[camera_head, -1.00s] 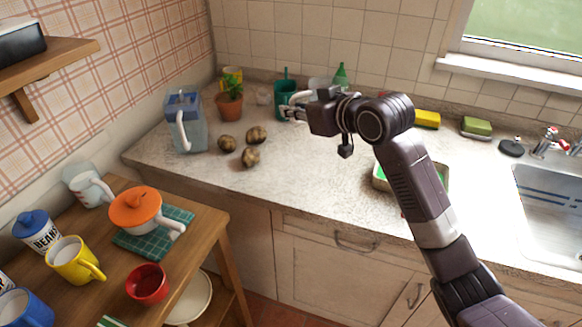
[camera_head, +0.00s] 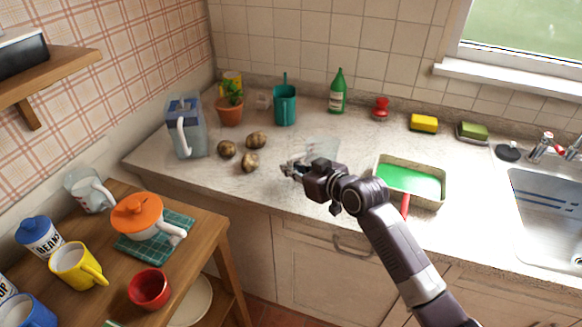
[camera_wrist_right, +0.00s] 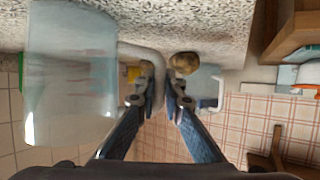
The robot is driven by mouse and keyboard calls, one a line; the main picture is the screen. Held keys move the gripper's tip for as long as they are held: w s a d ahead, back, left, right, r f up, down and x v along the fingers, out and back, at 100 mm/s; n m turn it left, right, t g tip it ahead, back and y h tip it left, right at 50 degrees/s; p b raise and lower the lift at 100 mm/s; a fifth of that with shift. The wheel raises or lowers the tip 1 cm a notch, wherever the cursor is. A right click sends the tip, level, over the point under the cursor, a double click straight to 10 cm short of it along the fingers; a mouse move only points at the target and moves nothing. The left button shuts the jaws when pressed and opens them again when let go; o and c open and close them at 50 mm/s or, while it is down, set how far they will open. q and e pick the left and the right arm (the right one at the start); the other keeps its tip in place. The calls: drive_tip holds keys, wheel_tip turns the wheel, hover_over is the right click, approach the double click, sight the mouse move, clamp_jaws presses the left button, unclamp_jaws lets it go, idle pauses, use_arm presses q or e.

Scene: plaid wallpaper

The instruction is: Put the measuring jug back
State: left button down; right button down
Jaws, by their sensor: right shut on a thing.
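My right gripper (camera_head: 288,170) is over the front half of the counter, left of the baking tin. It is shut on the handle of a clear, pale bluish measuring jug (camera_head: 322,148), which is partly hidden behind the gripper in the head view. In the right wrist view the jug (camera_wrist_right: 70,75) fills the left side, with its pale handle between the fingers (camera_wrist_right: 163,95). I cannot tell whether its base touches the counter. Another clear jug with a white handle (camera_head: 88,188) stands on the wooden table. My left gripper is not in view.
A plant pot (camera_head: 229,110), teal mug-like container (camera_head: 285,105) and green bottle (camera_head: 338,93) line the back.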

drive_tip(key=shift+f, duration=0.1)
drive_tip(key=c, duration=2)
unclamp_jaws()
drive_tip(key=shift+c, duration=0.2)
drive_tip(key=b+v, duration=0.1)
drive_tip(key=v, duration=1.1)
